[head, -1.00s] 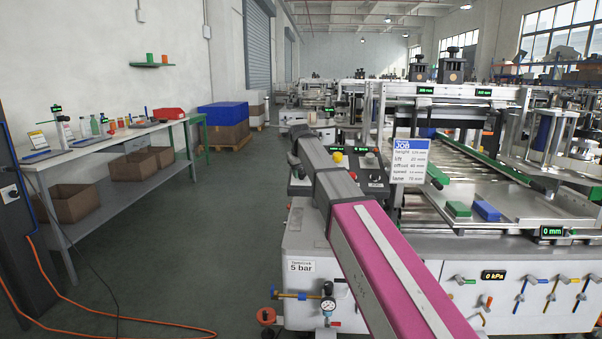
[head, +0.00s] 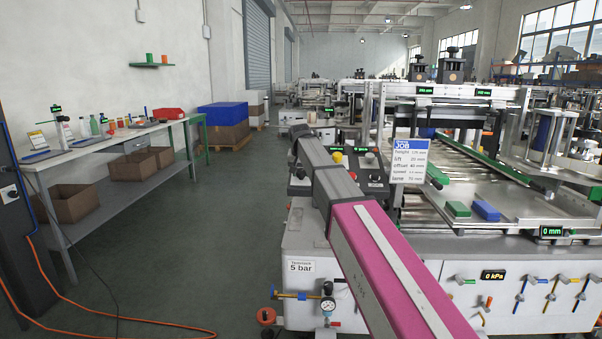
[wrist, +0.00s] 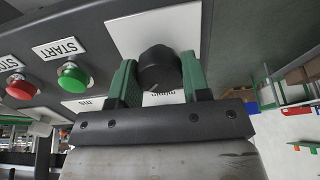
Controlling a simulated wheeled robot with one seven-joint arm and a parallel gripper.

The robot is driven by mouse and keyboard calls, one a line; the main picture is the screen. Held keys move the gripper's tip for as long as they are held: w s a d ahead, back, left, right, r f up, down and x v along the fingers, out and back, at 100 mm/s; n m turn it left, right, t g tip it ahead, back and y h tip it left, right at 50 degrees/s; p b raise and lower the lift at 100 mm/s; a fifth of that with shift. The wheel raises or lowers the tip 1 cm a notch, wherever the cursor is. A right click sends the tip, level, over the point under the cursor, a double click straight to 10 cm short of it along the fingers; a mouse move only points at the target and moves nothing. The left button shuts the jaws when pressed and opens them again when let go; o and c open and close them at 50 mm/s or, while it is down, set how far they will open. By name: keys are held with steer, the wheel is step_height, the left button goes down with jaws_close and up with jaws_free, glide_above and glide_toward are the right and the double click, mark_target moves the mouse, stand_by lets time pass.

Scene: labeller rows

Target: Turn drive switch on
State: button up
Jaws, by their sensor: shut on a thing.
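In the wrist view, my gripper (wrist: 157,78) has its two green fingers on either side of a round black knob (wrist: 159,64) on a dark control panel (wrist: 40,38). It is shut on the knob. A white plate (wrist: 140,30) lies behind the knob, and a partly hidden label under it seems to read "m/min", upside down. I cannot read any label naming a drive switch. In the head view my arm reaches to the control panel (head: 376,186) and hides the gripper and the knob.
Beside the knob are a green START button (wrist: 73,76) and a red STOP button (wrist: 22,88). The labelling machine (head: 470,250) stands right, with a job card (head: 408,160). A workbench (head: 100,147) stands left.

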steer(key=o, duration=0.9)
steer(key=v, duration=1)
steer(key=shift+s+r, duration=0.15)
steer(key=shift+r, duration=0.25)
